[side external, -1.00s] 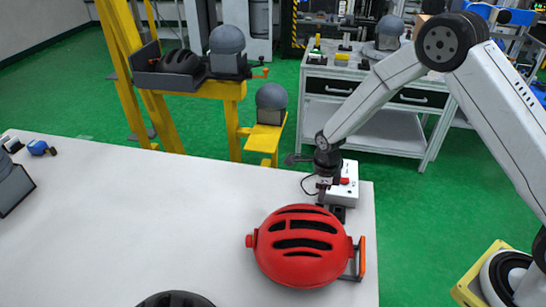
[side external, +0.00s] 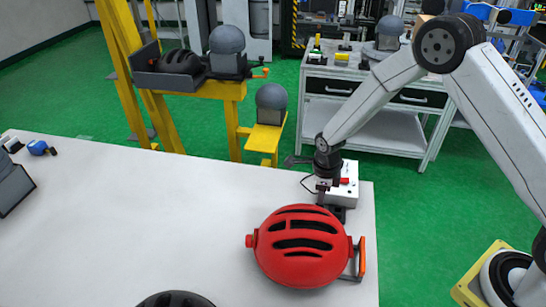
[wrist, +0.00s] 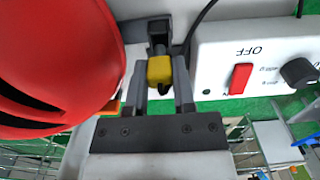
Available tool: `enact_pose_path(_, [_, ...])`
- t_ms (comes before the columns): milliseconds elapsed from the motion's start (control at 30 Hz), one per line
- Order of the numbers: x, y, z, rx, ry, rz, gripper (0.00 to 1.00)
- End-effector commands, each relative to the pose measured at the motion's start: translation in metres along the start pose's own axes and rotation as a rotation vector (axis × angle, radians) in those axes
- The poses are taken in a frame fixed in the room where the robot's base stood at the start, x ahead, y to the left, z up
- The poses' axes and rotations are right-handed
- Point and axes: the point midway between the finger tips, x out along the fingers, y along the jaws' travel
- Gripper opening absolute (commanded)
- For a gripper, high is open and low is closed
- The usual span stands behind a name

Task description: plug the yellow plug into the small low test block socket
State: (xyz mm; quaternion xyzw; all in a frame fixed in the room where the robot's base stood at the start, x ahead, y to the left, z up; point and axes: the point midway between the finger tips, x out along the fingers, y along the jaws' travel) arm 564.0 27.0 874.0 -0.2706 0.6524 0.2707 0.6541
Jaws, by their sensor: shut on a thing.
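The yellow plug (wrist: 160,70) sits between the two fingers of my gripper (wrist: 161,82) in the wrist view, and the gripper is shut on it. A dark small block (wrist: 158,30), seemingly the low test block socket, lies just beyond the plug, in line with it. I cannot tell whether the plug's far end is in the socket or only close to it. In the side view my gripper (side external: 324,191) points down beside the white box, just above the dark block (side external: 338,213). The plug is not clearly visible there.
A white box (wrist: 218,65) with a red switch (wrist: 241,77) and black knob (wrist: 297,71) stands right of the gripper. A red helmet (side external: 300,262) is close in front, at the left in the wrist view. A black cable (wrist: 203,14) runs behind.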

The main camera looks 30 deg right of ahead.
Motion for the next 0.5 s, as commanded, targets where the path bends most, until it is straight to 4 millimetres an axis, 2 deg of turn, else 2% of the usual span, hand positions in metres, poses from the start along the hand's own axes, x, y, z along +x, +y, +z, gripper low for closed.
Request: enact_pose_path(500, [0.0042,0.0,0.0001,0.0,0.0,0.0,0.0])
